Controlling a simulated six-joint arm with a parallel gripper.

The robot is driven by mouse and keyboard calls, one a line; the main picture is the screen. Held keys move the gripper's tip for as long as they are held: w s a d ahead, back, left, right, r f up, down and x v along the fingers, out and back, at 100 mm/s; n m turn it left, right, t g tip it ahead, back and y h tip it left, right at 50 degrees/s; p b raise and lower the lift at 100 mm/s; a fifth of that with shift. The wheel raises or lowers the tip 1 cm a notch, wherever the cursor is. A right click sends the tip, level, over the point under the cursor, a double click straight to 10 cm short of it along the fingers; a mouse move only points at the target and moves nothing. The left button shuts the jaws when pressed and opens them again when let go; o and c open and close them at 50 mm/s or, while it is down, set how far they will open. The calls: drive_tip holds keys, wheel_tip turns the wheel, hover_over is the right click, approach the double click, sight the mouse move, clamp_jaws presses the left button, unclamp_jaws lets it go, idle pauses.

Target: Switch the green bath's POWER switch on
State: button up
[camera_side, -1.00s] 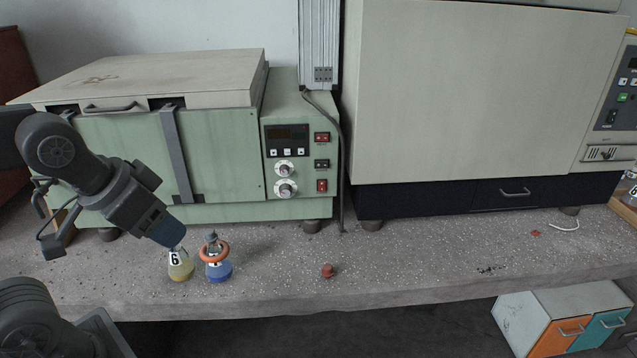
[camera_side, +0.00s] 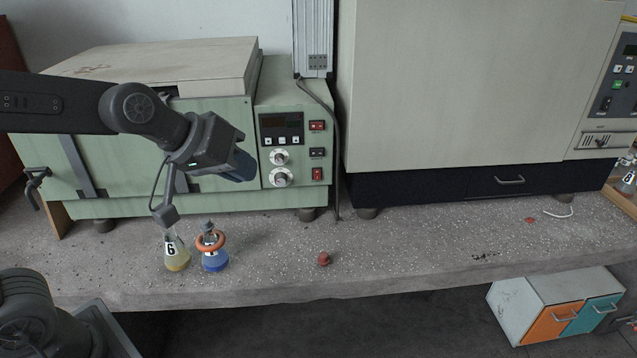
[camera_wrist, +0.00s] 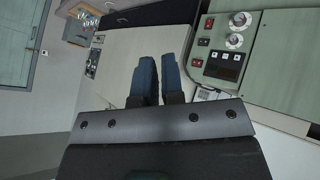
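The green bath (camera_side: 225,100) stands at the back left of the bench. Its front panel carries a dark display (camera_side: 281,128), two white dials and a column of three rocker switches at the right: a red upper one (camera_side: 317,126), a dark middle one (camera_side: 317,152) and a red lower one (camera_side: 317,174). Their labels and positions are too small to read. The panel also shows upside down in the wrist view, with the switches left of the dials. My gripper (camera_side: 246,168) is in front of the bath, left of the dials, apart from the switches. Its blue fingers (camera_wrist: 159,78) show a narrow empty gap.
A flask of yellow liquid (camera_side: 178,260) marked 6 and a blue-liquid flask (camera_side: 215,262) with an orange ring stand below my gripper. A red stopper (camera_side: 324,259) lies on the bench. A cable (camera_side: 338,150) hangs right of the panel, beside the large grey oven (camera_side: 450,85).

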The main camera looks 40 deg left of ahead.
sight(318, 179)
drive_tip(key=w+d+n+t, duration=0.1)
drive_tip(key=w+n, duration=0.1)
drive_tip(key=w, duration=0.2)
drive_tip(key=w+f+n+t, duration=0.1)
drive_tip(key=w+n, duration=0.1)
drive_tip(key=w, duration=0.2)
drive_tip(key=w+d+n, duration=0.1)
drive_tip(key=w+n, duration=0.1)
drive_tip(key=w, duration=0.3)
drive_tip(key=shift+d+f+t+y, duration=0.3)
drive_tip(key=shift+t, duration=0.1)
clamp_jaws()
drive_tip(key=w+a+f+n+t+y, duration=0.1)
drive_tip(key=w+f+n+t+y, duration=0.1)
drive_tip(key=w+f+n+y, duration=0.7)
wheel_tip(318, 179, down, 12)
drive_tip(key=a+n+g+y, duration=0.1)
drive_tip(key=a+n+y, duration=0.1)
drive_tip(key=n+y, duration=0.2)
drive_tip(key=n, duration=0.3)
drive_tip(key=shift+a+f+n+g, duration=0.2)
drive_tip(key=shift+a+n+g, duration=0.1)
drive_tip(key=shift+a+n, duration=0.1)
drive_tip(key=x, duration=1.4)
drive_tip(key=shift+a+r, duration=0.1)
drive_tip(key=shift+a, duration=0.05)
